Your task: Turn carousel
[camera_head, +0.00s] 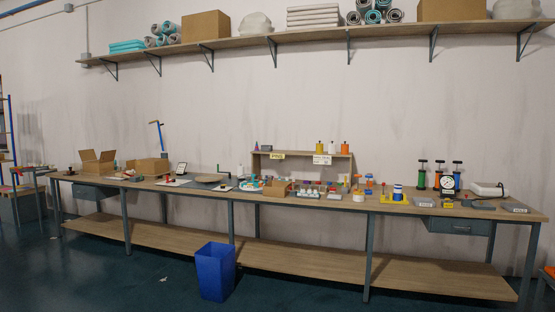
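The long workbench (340,203) runs along the wall, some distance away. Near its middle sits a round base with small teal and white pieces on it (250,186), which may be the carousel. To its left lies a flat grey-brown disc (208,178), which could also be a turntable. Both are too small to make out in detail, and I cannot tell which is the carousel. Neither of my grippers shows in the head view, so their states are hidden.
A blue bin (215,272) stands on the floor in front of the bench. Open cardboard boxes (97,163) sit at the bench's left end. Coloured pumps and a gauge (447,184) stand at the right. A high wall shelf (330,33) holds boxes and rolls. The foreground floor is mostly clear.

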